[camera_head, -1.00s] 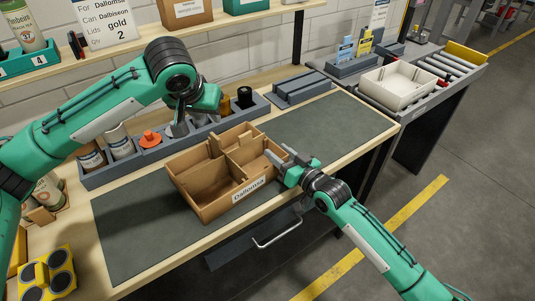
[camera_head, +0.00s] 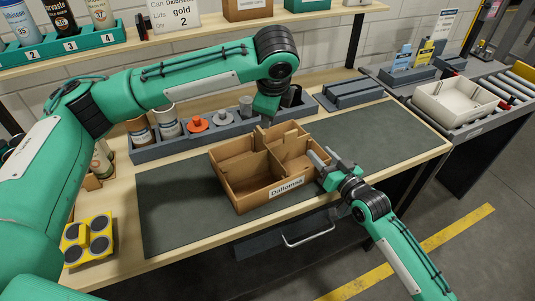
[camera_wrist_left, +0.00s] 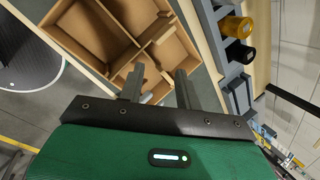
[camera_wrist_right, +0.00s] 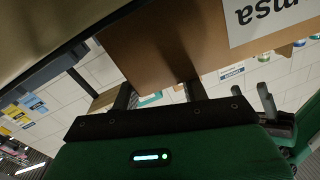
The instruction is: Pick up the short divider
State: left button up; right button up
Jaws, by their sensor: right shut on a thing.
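A brown cardboard box (camera_head: 238,188) labelled "Dallomsa" stands on the dark mat, with thin cardboard dividers (camera_head: 262,162) crossing inside it. I cannot tell for sure which divider is the short one. The left wrist view shows the dividers (camera_wrist_left: 124,32) from above, with a cardboard piece around the gap between the fingers. My left gripper (camera_wrist_left: 158,88) has its fingers apart over one end of the box; the arm mostly hides it in the head view. My right gripper (camera_head: 322,166) is shut on the box's right wall; the right wrist view shows cardboard (camera_wrist_right: 165,45) at its fingers.
A grey rack (camera_head: 185,143) with cans and lids runs behind the box, close to my left arm. A yellow holder (camera_head: 88,238) stands at the left. A white tray (camera_head: 455,104) sits on the conveyor at the right. The mat (camera_head: 385,135) is clear right of the box.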

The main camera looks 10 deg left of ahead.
aim_at(263, 133)
pick_arm(q)
jog(key=f+m, duration=0.2)
jog(key=m, duration=0.1)
jog(key=w+f+m+y, duration=0.1)
jog(key=f+m, duration=0.1)
jog(key=w+f+m, duration=0.1)
jog(key=f+m, duration=0.1)
jog(key=m, duration=0.1)
jog(key=shift+a+m+y, duration=0.3)
jog(key=shift+a, duration=0.05)
jog(key=shift+a+x, duration=0.15)
jog(key=shift+x, duration=1.2)
jog(key=shift+a+x, duration=0.15)
jog(key=shift+x, duration=1.25)
jog(key=shift+r, duration=0.1)
jog(key=shift+c, duration=0.4)
grip_shut()
